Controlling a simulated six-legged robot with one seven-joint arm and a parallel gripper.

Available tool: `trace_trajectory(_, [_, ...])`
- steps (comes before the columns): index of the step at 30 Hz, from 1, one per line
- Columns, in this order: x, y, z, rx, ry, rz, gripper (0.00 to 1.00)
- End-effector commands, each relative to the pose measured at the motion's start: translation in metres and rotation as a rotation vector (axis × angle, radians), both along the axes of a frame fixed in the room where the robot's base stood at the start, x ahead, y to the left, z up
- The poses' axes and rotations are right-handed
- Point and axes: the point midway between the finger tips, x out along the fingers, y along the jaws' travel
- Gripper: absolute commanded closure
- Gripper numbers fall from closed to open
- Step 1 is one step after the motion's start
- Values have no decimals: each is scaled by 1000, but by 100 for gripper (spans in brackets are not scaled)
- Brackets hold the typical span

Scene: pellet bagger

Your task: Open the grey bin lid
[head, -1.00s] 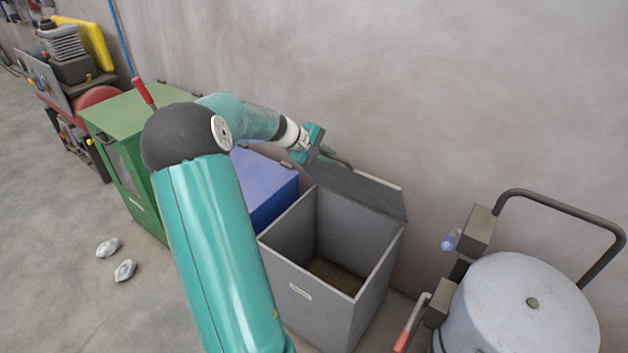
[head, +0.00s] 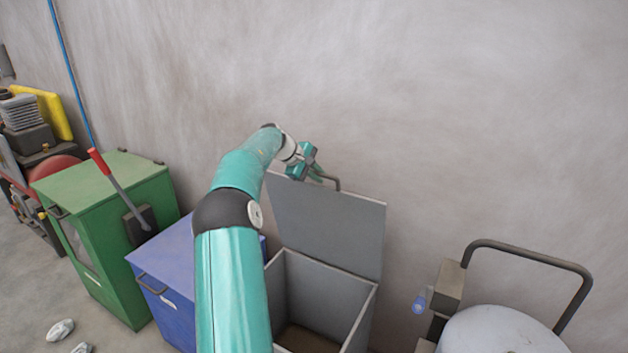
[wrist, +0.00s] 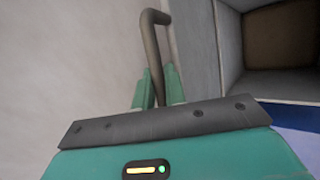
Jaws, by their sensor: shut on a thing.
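The grey bin (head: 362,318) stands against the wall with its inside open to view. Its grey lid (head: 335,228) is swung up on the wall side and stands near upright. A dark bar handle (head: 338,184) is at the lid's upper edge. My gripper (head: 316,174) is at that edge, shut on the handle. In the wrist view the handle (wrist: 152,45) runs down between my two green fingers (wrist: 158,92), and the bin's inside (wrist: 285,40) shows at the upper right. My arm hides part of the bin's left side in the head view.
A blue bin (head: 170,275) with its lid down stands just left of the grey one. A green cabinet (head: 110,235) is further left. A white drum (head: 505,330) and a dark bent-tube frame (head: 535,255) are at the right. Pale lumps (head: 60,330) lie on the floor.

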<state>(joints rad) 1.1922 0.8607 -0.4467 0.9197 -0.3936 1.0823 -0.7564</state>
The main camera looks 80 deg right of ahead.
Motion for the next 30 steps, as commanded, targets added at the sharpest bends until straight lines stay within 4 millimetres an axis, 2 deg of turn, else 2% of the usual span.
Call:
trace_trajectory(13, [0,-2,0,-1,0,2,100])
trace_trajectory(14, [0,-2,0,-1,0,2,84])
trace_trajectory(17, [0,-2,0,-1,0,2,66])
trace_trajectory(26, [0,-3,1,0,0,2,66])
trace_trajectory(30, [7,1,10,-3,0,3,66])
